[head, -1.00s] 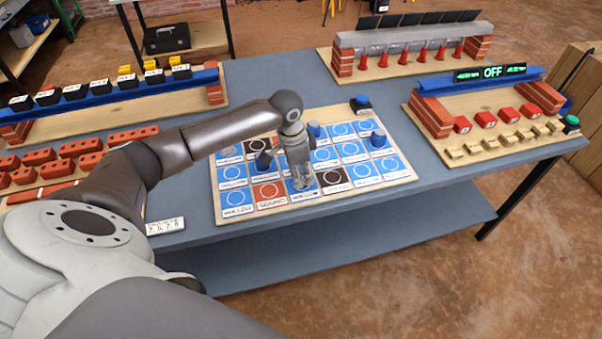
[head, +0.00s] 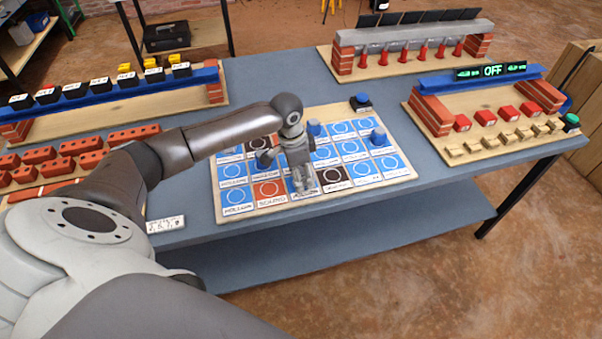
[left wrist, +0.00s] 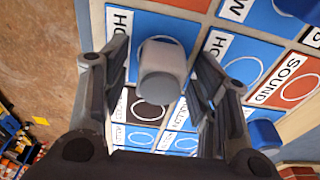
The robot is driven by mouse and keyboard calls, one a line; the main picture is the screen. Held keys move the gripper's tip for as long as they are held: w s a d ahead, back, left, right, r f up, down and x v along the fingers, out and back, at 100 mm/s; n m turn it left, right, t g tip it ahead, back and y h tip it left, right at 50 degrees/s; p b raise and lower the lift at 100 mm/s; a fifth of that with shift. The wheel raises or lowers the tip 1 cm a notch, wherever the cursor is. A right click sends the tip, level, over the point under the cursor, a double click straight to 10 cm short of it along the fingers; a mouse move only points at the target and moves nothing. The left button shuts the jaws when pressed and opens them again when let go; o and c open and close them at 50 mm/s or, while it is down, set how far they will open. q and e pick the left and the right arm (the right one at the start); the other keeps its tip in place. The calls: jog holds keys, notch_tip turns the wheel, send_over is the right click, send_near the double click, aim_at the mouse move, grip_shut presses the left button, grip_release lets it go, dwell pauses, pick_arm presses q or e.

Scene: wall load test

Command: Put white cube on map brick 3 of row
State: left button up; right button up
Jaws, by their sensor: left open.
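The map is a wooden board (head: 222,219) with rows of blue, orange and black cards, each with a ring. In the left wrist view the left gripper (left wrist: 160,95) is open, with a finger on each side of a small white block (left wrist: 163,62). The block has a grey near face and appears over a ringed blue card. Whether the fingers touch it cannot be told. In the head view the gripper hides it. My right gripper is out of view.
A white number card (head: 166,225) lies front left. Red bricks (head: 80,147) and a blue beam with black blocks are left. Brick rigs (head: 435,112) stand at right.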

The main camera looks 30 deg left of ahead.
pick_arm(q)
notch_tip(320, 180, up, 12)
jog(key=s+a, duration=0.1)
jog(key=shift+s, duration=0.15)
jog(key=shift+a, duration=0.1)
dwell(2.0)
